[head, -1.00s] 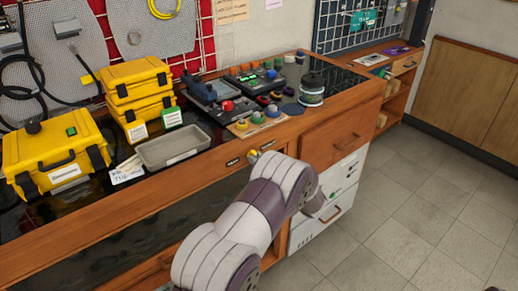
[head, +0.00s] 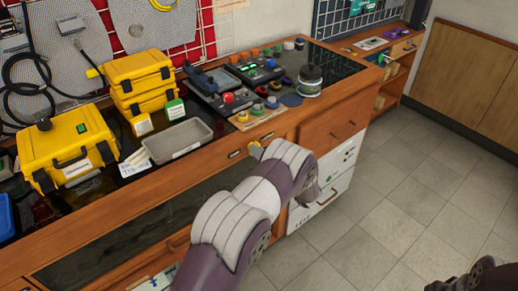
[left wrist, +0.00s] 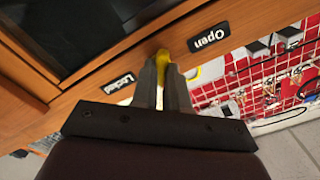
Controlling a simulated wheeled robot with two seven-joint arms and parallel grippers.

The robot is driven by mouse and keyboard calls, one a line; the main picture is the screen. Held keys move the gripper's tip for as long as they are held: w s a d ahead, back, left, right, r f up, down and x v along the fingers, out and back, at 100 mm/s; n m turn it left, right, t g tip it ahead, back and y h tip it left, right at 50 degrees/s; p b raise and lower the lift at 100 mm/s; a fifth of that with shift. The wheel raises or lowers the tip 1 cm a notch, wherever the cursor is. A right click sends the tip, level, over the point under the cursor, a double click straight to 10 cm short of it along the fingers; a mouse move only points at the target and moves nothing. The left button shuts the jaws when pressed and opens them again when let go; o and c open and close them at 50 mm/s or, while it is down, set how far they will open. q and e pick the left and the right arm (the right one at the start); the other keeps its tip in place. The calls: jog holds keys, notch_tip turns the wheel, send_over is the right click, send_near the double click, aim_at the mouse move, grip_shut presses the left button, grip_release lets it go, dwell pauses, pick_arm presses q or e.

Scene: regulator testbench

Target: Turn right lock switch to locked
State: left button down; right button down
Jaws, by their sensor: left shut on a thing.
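The yellow lock switch (left wrist: 162,56) is on the wooden front of the bench, between a black "Locked" label (left wrist: 119,83) and a black "Open" label (left wrist: 209,37). My left gripper (left wrist: 164,68) is shut on it, one finger on each side. My right gripper is not in view.
The bench top holds yellow cases (head: 66,147), a grey tray (head: 178,141), control boxes with coloured knobs (head: 228,97) and a dark jar (head: 310,81). Wooden drawers (head: 335,128) lie right of my left arm. The tiled floor (head: 400,200) is clear.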

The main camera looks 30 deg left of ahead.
pick_arm(q)
jog(key=shift+m, duration=0.6)
jog(key=c, duration=1.1)
grip_release()
jog(key=shift+c, duration=0.2)
jog(key=shift+d, duration=0.1)
jog(key=v, duration=1.2)
jog(key=shift+s+d, duration=0.2)
jog(key=shift+d, duration=0.05)
jog(key=shift+f, duration=0.15)
